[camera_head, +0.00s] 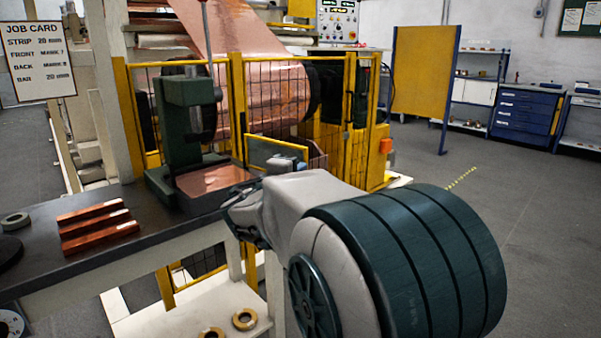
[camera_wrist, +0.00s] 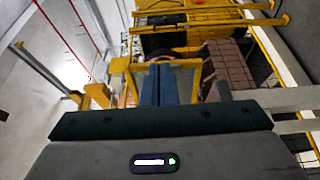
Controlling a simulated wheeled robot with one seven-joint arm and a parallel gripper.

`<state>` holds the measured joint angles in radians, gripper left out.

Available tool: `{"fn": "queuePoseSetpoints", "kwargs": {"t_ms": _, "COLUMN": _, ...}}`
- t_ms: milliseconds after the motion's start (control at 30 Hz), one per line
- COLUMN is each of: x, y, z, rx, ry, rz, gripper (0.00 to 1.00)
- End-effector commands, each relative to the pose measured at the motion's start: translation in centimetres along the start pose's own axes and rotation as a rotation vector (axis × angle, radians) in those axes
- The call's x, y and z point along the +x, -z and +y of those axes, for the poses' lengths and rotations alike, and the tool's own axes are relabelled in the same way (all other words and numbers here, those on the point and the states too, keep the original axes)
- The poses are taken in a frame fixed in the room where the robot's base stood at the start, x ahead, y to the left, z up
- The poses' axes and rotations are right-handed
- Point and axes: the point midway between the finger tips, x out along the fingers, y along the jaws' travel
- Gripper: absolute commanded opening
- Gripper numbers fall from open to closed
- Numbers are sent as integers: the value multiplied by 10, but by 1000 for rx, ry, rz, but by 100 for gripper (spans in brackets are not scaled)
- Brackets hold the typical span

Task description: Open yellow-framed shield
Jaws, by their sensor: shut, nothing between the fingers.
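The yellow-framed shield (camera_head: 262,150) is a small panel with a yellow border, beside the green press in the head view. Its lower part is partly hidden by my arm. In the wrist view, yellow bars (camera_wrist: 184,63) that look like its frame show right at and around my fingertips. My gripper (camera_wrist: 160,72) has its two blue-grey fingers together, with nothing between them. Its fingertips are close to the yellow frame; I cannot tell whether they touch it. In the head view my wrist hides most of the gripper.
The green press (camera_head: 183,125) stands on the dark bench, with a copper sheet (camera_head: 213,178) at its base. Yellow mesh guards (camera_head: 237,90) stand behind, before the copper foil roll. The floor at right is clear.

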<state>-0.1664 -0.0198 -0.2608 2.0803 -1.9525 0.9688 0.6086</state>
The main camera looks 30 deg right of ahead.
Motion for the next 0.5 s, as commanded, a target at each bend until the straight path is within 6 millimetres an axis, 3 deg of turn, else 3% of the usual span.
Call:
{"fn": "queuePoseSetpoints", "kwargs": {"t_ms": 167, "x": -29, "y": 8, "z": -4, "rx": 2, "ry": -1, "rz": -3, "gripper": 0}}
{"fn": "queuePoseSetpoints", "kwargs": {"t_ms": 500, "x": -57, "y": -50, "z": 1, "rx": 2, "ry": -1, "rz": -4, "gripper": 0}}
